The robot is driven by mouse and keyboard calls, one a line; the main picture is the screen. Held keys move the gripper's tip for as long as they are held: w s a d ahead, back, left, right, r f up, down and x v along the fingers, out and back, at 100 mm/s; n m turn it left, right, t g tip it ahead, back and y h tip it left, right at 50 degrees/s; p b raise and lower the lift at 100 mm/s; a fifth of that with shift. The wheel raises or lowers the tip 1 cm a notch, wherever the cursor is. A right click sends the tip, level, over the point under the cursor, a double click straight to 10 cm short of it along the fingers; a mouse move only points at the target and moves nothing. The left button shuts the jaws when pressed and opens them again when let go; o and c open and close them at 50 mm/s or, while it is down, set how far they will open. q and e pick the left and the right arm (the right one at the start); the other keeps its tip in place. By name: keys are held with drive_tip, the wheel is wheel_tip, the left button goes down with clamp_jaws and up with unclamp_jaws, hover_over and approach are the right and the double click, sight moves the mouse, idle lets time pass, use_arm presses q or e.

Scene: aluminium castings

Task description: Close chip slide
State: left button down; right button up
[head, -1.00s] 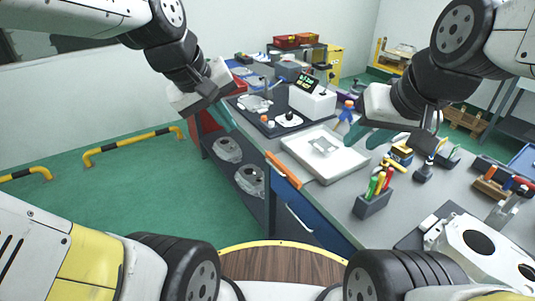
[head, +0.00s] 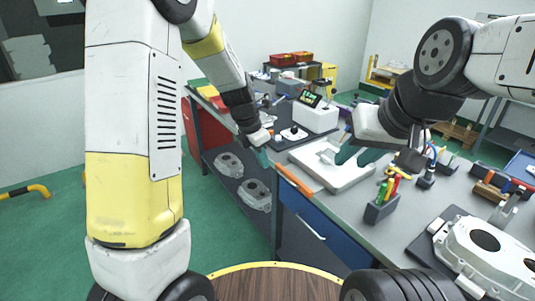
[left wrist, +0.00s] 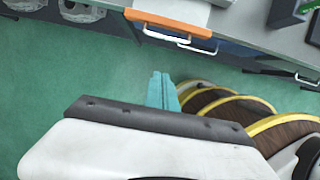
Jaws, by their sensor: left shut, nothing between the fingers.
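The chip slide shows as an orange handle bar (head: 295,180) at the near left edge of the grey bench, beside a white tray (head: 345,181). In the left wrist view the orange bar (left wrist: 168,24) stands out from the bench edge, with a pale panel (left wrist: 190,9) behind it. My left gripper (head: 263,158) is shut and empty, just behind and left of the bar in the head view. In the left wrist view its teal fingertips (left wrist: 161,77) are below the bar, apart from it. My right gripper (head: 358,156) is open and empty above the white tray.
A blue drawer front (head: 318,232) with a metal handle lies below the bar. Grey castings (head: 252,188) sit on the lower shelf. A pen holder (head: 380,209) and a large casting (head: 488,250) stand on the bench at right.

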sight(279, 173)
use_arm(q)
drive_tip(key=w+d+f, duration=0.3)
drive_tip(key=d+f, duration=0.2)
drive_tip(key=f, duration=0.3)
drive_tip(key=shift+w, duration=0.3)
drive_tip(key=w+d, duration=0.4)
drive_tip(key=d, duration=0.2)
drive_tip(key=shift+w, duration=0.15)
drive_tip(key=shift+d, duration=0.1)
drive_tip(key=shift+r, duration=0.1)
